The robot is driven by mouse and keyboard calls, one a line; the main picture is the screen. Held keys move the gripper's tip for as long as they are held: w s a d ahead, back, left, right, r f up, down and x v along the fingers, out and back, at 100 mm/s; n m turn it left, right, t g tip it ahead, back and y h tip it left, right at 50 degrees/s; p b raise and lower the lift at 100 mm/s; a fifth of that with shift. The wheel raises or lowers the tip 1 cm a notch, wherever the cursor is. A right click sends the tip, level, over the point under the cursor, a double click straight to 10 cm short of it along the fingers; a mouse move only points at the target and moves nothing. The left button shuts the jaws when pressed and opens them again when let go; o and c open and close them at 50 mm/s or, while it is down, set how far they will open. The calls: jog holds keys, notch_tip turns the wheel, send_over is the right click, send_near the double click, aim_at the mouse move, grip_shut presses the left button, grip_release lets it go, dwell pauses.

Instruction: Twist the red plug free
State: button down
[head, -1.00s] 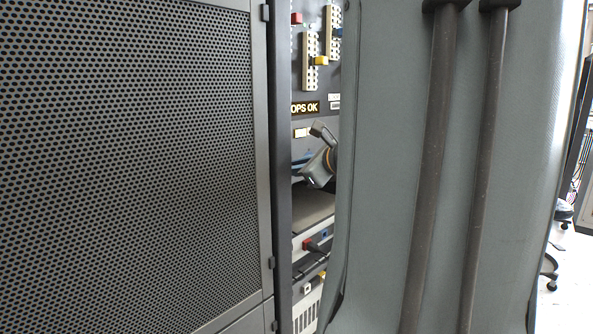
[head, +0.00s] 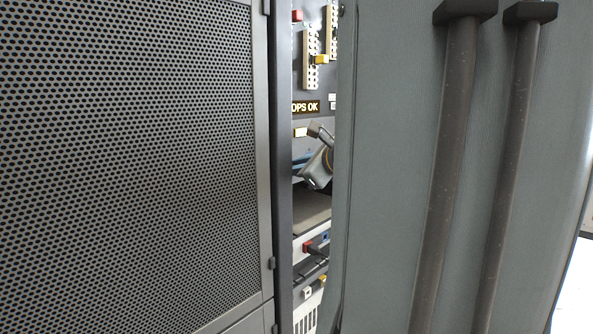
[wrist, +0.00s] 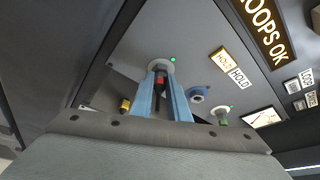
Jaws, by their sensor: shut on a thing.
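The red plug (wrist: 160,80) shows in the wrist view between the two blue fingers of my gripper (wrist: 161,74), which is shut on it. A dark stem runs back from its red part. The plug's front end meets a pale round socket (wrist: 160,64) on the grey panel; I cannot tell how deep it sits. In the head view my gripper (head: 303,161) is partly seen in the narrow gap, and the held plug cannot be made out there.
A blue ringed socket (wrist: 197,94), a greenish one (wrist: 221,117) and a yellow part (wrist: 125,105) are close by on the panel. A HOLD label (wrist: 231,66) and a lit sign (wrist: 266,25) are to the right. A perforated rack door (head: 130,150) fills the head view's left.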

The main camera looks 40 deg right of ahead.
jog(key=shift+a+f+n+t+h+b, duration=0.15)
jog(key=shift+n+t+h+b, duration=0.55)
jog(key=shift+b, duration=3.65)
jog(key=shift+n+g, duration=0.3)
jog(key=shift+n, duration=0.2)
jog(key=c, duration=1.6)
grip_release()
